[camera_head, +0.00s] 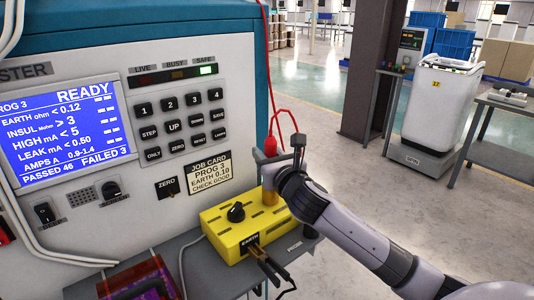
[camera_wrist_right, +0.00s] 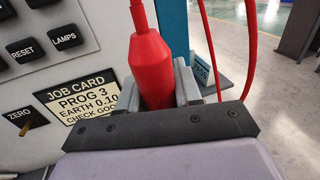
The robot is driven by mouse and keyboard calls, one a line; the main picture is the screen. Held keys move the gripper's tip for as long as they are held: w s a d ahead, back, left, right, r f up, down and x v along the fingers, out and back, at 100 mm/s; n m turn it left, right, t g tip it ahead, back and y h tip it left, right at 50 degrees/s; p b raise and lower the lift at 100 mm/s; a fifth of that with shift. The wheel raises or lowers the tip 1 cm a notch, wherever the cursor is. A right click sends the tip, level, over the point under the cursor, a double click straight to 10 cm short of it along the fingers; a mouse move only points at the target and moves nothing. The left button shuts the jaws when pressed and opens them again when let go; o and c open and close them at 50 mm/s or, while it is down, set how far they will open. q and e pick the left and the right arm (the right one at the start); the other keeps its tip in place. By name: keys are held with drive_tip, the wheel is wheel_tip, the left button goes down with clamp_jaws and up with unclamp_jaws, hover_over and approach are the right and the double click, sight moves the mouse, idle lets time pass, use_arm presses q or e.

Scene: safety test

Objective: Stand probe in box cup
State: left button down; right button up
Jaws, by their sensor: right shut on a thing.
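The red probe (camera_head: 270,146) hangs on a red lead and stands roughly upright in my right gripper (camera_head: 272,157). In the right wrist view the probe (camera_wrist_right: 152,62) sits between the two grey fingers of the gripper (camera_wrist_right: 160,88), which is shut on it. The yellow box (camera_head: 222,222) stands on the shelf below. An orange-brown cup (camera_head: 270,196) shows at the box's right end, just under the gripper. The probe's lower end is hidden by the gripper, so I cannot tell whether it is in the cup. My left gripper is not in view.
The tester panel (camera_head: 130,130) with a blue READY screen (camera_head: 70,125) rises behind the box. Clips with dark leads (camera_head: 262,258) stick out of the box front. A red-orange case (camera_head: 138,280) lies at the lower left.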

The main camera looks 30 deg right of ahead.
drive_tip(key=shift+f, duration=0.2)
idle(0.4)
drive_tip(key=shift+f+b, duration=0.55)
drive_tip(key=shift+f, duration=0.3)
drive_tip(key=o, duration=1)
drive_tip(key=shift+s, duration=0.15)
drive_tip(key=shift+s+a, duration=0.2)
drive_tip(key=shift+s, duration=0.95)
drive_tip(key=shift+s+a, duration=0.25)
drive_tip(key=shift+s, duration=0.85)
drive_tip(key=shift+s+a, duration=0.2)
drive_tip(key=shift+s, duration=0.95)
